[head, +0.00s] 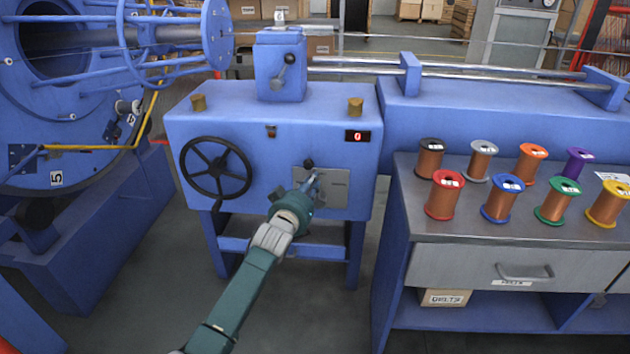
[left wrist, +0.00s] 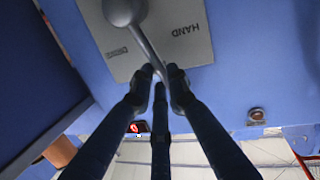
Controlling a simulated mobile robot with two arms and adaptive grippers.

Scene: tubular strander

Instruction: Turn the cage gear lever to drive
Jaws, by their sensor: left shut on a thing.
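The cage gear lever has a dark round knob (head: 308,163) in front of a grey plate (head: 330,187) on the blue machine cabinet. In the left wrist view the knob (left wrist: 122,10) and its slanted rod (left wrist: 147,45) cross the plate (left wrist: 195,40), which reads HAND, with a smaller, hardly legible word beside it. My left gripper (head: 311,181) is at the plate. In the left wrist view its fingers (left wrist: 160,76) close on the lever's rod, below the knob in that picture. Which word the lever stands at is hard to tell. My right gripper is out of view.
A black handwheel (head: 216,167) is left of the lever. A red display (head: 357,136) reading 0 is above right. A bench (head: 475,222) with several wire spools stands to the right, and a large blue cage (head: 60,95) to the left. Grey floor (head: 300,310) lies in front.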

